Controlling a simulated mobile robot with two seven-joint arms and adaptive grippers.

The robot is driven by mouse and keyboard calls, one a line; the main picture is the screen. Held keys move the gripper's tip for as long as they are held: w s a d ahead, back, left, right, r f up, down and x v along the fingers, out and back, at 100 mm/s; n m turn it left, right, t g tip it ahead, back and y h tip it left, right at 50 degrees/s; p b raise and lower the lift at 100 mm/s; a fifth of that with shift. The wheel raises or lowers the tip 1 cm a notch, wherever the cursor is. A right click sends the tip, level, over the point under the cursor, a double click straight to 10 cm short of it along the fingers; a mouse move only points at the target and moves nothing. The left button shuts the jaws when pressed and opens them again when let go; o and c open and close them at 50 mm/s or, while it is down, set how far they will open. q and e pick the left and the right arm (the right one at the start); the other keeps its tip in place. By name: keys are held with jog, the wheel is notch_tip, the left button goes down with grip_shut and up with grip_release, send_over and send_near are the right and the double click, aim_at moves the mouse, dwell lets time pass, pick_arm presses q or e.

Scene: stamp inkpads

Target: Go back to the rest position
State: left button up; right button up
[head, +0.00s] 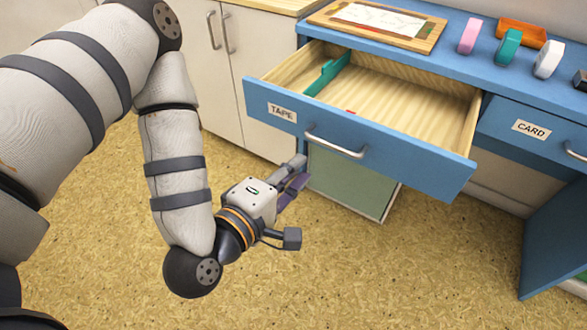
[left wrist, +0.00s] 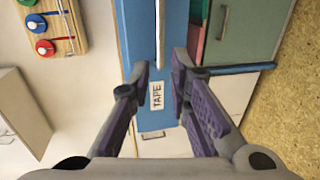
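My left gripper (head: 290,182) is in front of the blue TAPE drawer (head: 390,163), below and left of its handle (head: 335,141) in the head view. In the left wrist view its fingers (left wrist: 162,72) are spread apart with nothing between them. The TAPE drawer front (left wrist: 137,30) and its label (left wrist: 157,96) show beyond the fingers. The drawer is pulled out, with a green divider (head: 327,73) and a small red thing inside. I see no contact between the gripper and the handle. My right gripper is not in view.
The blue counter bears a wooden board (head: 378,22), a pink item (head: 470,36), a teal item (head: 508,46), a white item (head: 548,59) and an orange item (head: 522,31). The CARD drawer (head: 535,130) and an open blue door (head: 556,240) are at right. Floor (head: 350,280) in front is clear.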

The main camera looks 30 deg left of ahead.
pick_arm(q)
jog(key=shift+s, duration=0.1)
dwell(0.3)
jog(key=s+d+f+m+g+h+p, duration=0.2)
jog(key=s+d+f+m+g+p, duration=0.15)
jog(key=s+f+m+g, duration=0.45)
jog(key=s+a+f+m+g+y+p, duration=0.1)
jog(key=s+a+m+g, duration=0.1)
jog(key=s, duration=0.6)
jog(key=s+a+m+g+p, duration=0.2)
jog(key=s+m+g, duration=0.2)
jog(key=s, duration=0.5)
jog(key=s+a+f+m+g+y+p, duration=0.1)
jog(key=s+a+m+g+p, duration=0.1)
jog(key=s, duration=0.7)
jog(key=shift+s+a+f+m+g+y, duration=0.3)
jog(key=shift+m+g, duration=0.3)
jog(key=shift+g, duration=0.5)
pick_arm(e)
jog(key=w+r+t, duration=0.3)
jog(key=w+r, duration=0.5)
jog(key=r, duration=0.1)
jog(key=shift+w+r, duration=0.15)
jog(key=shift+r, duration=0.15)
